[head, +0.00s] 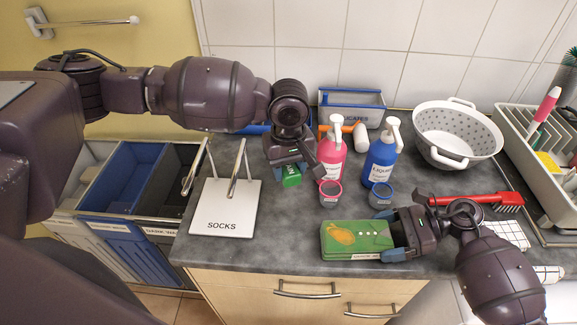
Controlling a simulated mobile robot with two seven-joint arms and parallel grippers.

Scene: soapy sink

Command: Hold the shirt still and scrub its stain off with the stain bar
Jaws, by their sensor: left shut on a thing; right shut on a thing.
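The green shirt (345,235) lies folded as a flat block near the front edge of the counter. An orange stain (341,236) is on its left part, and a row of pale buttons is to the right of it. My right gripper (394,238) is shut on the shirt's right end. My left gripper (290,168) is shut on a small green block, which looks like the stain bar (291,178). It holds the bar up and to the left of the shirt, apart from it. The bar's upper part is hidden by the fingers.
Pink (331,155) and blue (380,160) pump bottles stand behind the shirt, with two small cups (330,193) in front of them. A red brush (475,199), colander (457,133) and dish rack (535,150) are right.

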